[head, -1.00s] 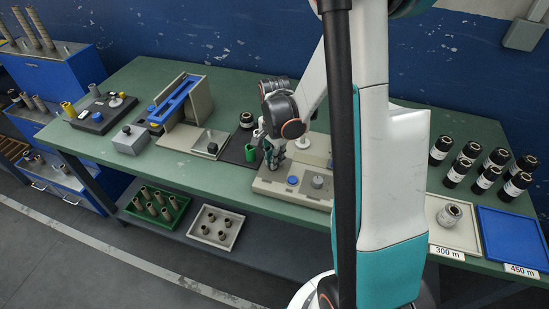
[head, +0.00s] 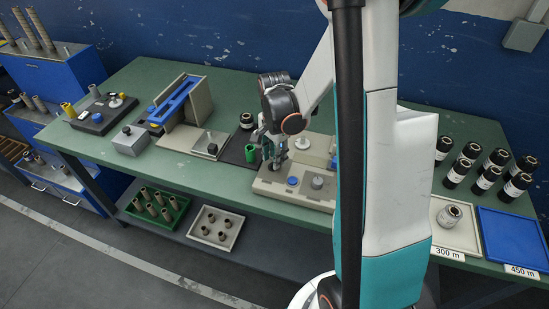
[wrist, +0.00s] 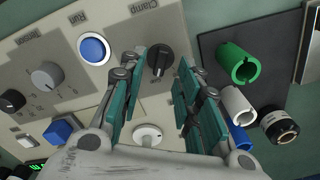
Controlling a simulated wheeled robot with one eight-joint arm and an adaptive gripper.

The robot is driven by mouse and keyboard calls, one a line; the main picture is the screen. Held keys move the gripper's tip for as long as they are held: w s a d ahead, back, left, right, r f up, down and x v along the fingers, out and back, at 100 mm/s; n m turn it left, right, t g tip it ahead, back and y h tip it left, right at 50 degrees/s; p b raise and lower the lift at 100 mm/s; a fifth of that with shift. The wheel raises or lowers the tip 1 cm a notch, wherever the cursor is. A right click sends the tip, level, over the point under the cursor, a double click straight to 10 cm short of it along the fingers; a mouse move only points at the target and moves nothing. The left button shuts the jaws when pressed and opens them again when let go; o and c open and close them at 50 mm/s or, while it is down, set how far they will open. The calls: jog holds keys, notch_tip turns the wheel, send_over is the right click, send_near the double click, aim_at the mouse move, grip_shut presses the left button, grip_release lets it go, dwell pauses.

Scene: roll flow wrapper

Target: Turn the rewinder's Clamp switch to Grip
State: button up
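The rewinder (head: 270,186) is a beige panel unit on the green bench in the head view. In the wrist view its panel (wrist: 80,85) carries the black Clamp switch (wrist: 158,62), a ridged knob beneath the word "Clamp".
A blue Run button (wrist: 94,50) and a grey dial (wrist: 46,75) lie left of the gripper. A green core (wrist: 237,64), a white core (wrist: 236,104) and a black roll (wrist: 278,125) stand close on the right. Trays (head: 461,240) lie at the bench's right end.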

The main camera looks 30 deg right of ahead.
notch_tip(320, 180, up, 10)
jog(key=shift+r, duration=0.25)
dwell(0.6)
